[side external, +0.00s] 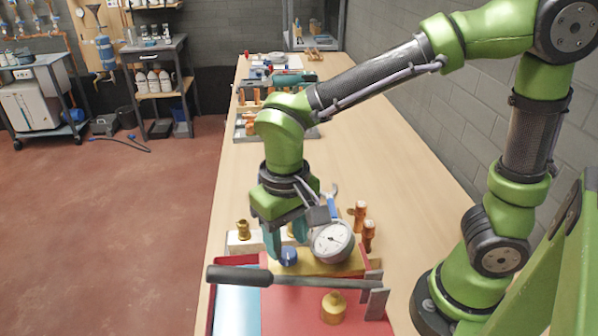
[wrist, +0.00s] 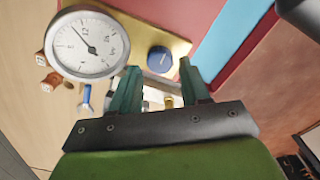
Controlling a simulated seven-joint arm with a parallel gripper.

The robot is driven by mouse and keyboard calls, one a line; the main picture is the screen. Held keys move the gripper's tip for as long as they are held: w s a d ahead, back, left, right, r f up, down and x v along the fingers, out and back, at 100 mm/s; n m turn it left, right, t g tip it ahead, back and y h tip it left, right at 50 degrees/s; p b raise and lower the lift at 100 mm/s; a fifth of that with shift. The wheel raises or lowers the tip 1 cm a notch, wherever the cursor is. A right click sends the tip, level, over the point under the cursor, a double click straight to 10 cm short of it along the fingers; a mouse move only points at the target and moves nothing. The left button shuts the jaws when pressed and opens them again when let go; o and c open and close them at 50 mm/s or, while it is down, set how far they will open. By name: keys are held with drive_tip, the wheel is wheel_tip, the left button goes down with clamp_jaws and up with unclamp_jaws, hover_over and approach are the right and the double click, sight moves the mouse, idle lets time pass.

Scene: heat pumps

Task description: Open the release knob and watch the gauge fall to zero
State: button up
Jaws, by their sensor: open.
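The blue release knob (side external: 289,257) is on the brass-coloured block (side external: 318,268) of the pump, beside the round white gauge (side external: 332,241). My gripper (side external: 287,249) points down just over the knob, its teal fingers apart.
A long dark pump handle (side external: 275,278) lies across the red base (side external: 285,310) in front of the knob. A brass fitting (side external: 333,307) stands on the base. Copper fittings (side external: 365,225) stand right of the gauge.

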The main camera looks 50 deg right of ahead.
sight(288, 257)
drive_tip(key=shift+f, duration=1.25)
drive_tip(key=c, duration=0.8)
drive_tip(key=shift+o, duration=0.2)
